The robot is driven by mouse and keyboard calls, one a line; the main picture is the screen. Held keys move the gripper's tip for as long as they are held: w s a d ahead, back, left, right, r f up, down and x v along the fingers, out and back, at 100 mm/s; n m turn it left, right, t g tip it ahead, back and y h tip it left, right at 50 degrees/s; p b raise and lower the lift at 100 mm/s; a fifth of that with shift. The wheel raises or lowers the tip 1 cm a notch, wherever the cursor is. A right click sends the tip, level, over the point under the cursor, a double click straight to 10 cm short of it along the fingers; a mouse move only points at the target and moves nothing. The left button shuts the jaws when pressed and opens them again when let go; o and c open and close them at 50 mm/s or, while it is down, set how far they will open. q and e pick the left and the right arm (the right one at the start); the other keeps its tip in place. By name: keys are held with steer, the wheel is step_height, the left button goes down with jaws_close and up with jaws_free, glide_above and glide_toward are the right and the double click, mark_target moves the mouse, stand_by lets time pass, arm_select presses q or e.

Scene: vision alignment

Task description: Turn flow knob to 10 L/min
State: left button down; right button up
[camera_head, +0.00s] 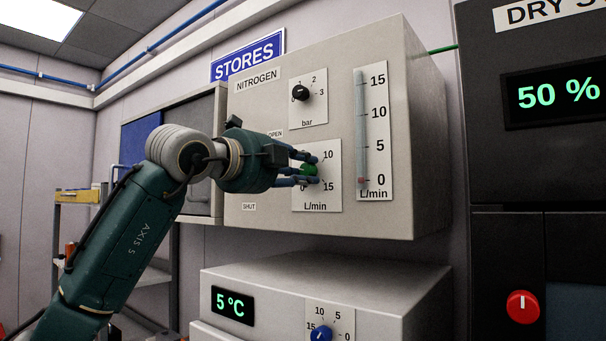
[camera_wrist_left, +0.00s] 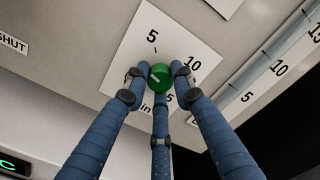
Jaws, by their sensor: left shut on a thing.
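The green flow knob (camera_head: 309,170) sits on a white L/min dial plate (camera_head: 330,196) on the nitrogen panel. My left gripper (camera_head: 306,168) is shut on this knob, with its blue fingers around it. The left wrist view shows the knob (camera_wrist_left: 160,77) between three fingertips of the left gripper (camera_wrist_left: 159,80), with the 5 and 10 marks clear and the 15 partly hidden. A pale pointer line shows on the knob, but its exact reading is hard to tell. The flow tube (camera_head: 361,125) has a reddish float (camera_head: 362,180) at 0. My right gripper is out of view.
A black bar knob (camera_head: 300,92) sits just above on the same panel. Below stands a cabinet with a 5 °C display (camera_head: 232,306) and a blue knob (camera_head: 321,334). A dark unit with a red knob (camera_head: 522,306) stands at the right.

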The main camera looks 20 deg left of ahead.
arm_select(q)
steer(key=m, duration=0.3)
steer(key=shift+f+m, duration=0.2)
steer(key=shift+m, duration=0.2)
steer(key=m, duration=0.3)
steer(key=shift+m, duration=0.3)
steer(key=m+p, duration=0.1)
steer(key=m, duration=0.5)
steer(key=shift+w+f, duration=0.1)
steer(key=m+p, duration=0.1)
steer(key=m, duration=0.4)
steer(key=shift+m, duration=0.4)
steer(key=shift+m+p, duration=0.4)
steer(key=shift+m, duration=1.9)
steer(key=shift+d, duration=0.1)
steer(key=c, duration=1.5)
jaws_free()
steer(key=shift+o, duration=0.2)
